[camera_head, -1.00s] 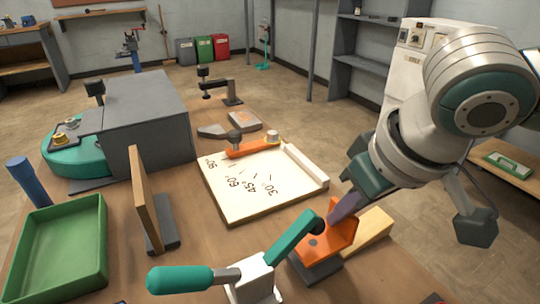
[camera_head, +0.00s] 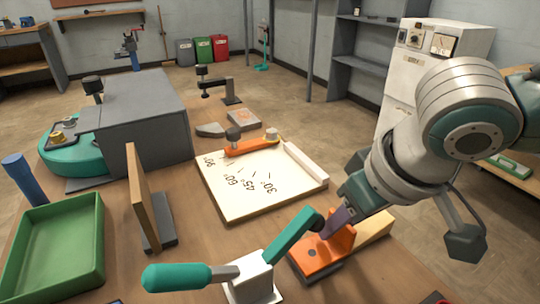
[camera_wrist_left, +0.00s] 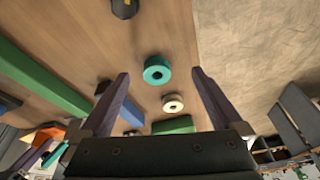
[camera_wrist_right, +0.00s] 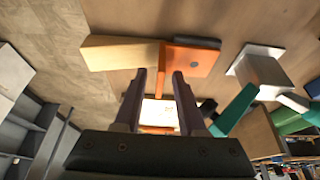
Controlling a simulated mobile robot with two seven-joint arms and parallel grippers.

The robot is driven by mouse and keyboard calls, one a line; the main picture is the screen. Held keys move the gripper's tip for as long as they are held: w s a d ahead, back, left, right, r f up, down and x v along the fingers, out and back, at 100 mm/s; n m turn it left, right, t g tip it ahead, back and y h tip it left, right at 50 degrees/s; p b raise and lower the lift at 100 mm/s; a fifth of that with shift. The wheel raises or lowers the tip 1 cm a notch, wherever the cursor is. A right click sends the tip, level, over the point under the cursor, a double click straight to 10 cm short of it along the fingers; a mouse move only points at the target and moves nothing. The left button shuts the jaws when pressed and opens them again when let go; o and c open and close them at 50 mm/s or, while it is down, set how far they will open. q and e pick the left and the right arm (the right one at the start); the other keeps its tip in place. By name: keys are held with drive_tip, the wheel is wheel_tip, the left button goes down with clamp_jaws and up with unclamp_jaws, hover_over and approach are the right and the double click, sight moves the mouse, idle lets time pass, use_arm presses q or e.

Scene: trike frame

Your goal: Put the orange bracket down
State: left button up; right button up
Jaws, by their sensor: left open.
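The orange bracket (camera_head: 312,258) has a flat base and an upright plate. In the head view its base lies low over a dark grey pad (camera_head: 332,276), which it mostly covers; whether the whole underside touches is hard to tell. My right gripper (camera_head: 335,232) has its fingers on either side of the upright plate and is shut on it. The right wrist view shows the bracket (camera_wrist_right: 193,60) with the plate between the fingers (camera_wrist_right: 160,75). My left gripper (camera_wrist_left: 160,78) is open and empty above the table; it is not seen in the head view.
A toggle clamp with a teal handle (camera_head: 178,277) stands left of the bracket, its arm reaching toward it. A wooden wedge (camera_head: 372,236) lies right of it. A white angle board (camera_head: 240,190) is behind. A green tray (camera_head: 55,245) and an upright wooden board (camera_head: 148,200) stand left.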

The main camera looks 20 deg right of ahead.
drive_tip(key=p+v, duration=0.4)
drive_tip(key=v, duration=0.8)
drive_tip(key=s+a+f+n+y, duration=0.2)
drive_tip(key=s+a, duration=0.1)
drive_tip(key=a, duration=0.6)
drive_tip(key=s+d+f, duration=0.1)
drive_tip(key=s, duration=0.1)
drive_tip(key=s+d+f+h, duration=0.1)
drive_tip(key=s+d, duration=0.1)
drive_tip(key=s, duration=0.1)
drive_tip(key=s+d+f+g+h, duration=0.1)
drive_tip(key=s+d+f, duration=0.1)
drive_tip(key=s, duration=0.1)
drive_tip(key=shift+s+d+m, duration=0.2)
drive_tip(key=shift+s+m, duration=0.05)
drive_tip(key=shift+m, duration=0.15)
